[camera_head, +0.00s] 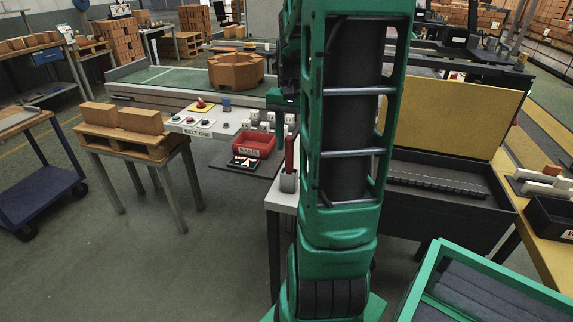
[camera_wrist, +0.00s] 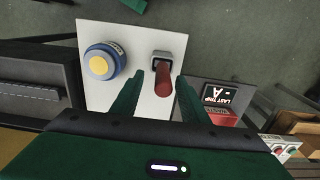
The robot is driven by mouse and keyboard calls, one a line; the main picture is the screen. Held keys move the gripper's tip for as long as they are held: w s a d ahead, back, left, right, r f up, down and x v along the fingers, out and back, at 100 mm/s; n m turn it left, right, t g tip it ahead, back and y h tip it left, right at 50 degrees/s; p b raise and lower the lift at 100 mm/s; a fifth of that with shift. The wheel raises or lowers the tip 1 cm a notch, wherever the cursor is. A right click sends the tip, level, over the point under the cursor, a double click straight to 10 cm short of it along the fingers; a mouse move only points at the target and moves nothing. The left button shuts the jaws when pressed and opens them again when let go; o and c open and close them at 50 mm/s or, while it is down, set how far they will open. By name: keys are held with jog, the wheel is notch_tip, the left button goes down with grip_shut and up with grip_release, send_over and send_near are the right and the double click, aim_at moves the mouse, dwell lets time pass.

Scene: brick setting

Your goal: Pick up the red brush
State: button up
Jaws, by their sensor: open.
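The red brush (camera_head: 289,152) stands upright in a small grey holder (camera_head: 288,183) on the white top of a stand (camera_head: 282,198), just left of my arm in the head view. In the wrist view the red brush (camera_wrist: 164,80) points toward the camera from its grey holder (camera_wrist: 162,57). My gripper (camera_wrist: 160,76) is open, its two green fingers on either side of the brush handle in this view. I cannot tell how far down the handle the fingertips reach. In the head view my arm hides much of the stand top.
A blue round container with a yellow top (camera_wrist: 99,62) stands on the same white top beside the holder. A red tray (camera_head: 253,145) and a dark sign (camera_head: 245,163) are close by on the left. A black bin with a yellow back panel (camera_head: 455,110) is at right.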

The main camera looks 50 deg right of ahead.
aim_at(289, 155)
jog(key=f, duration=0.5)
jog(key=shift+w+a, duration=0.15)
jog(key=shift+w, duration=0.2)
grip_shut()
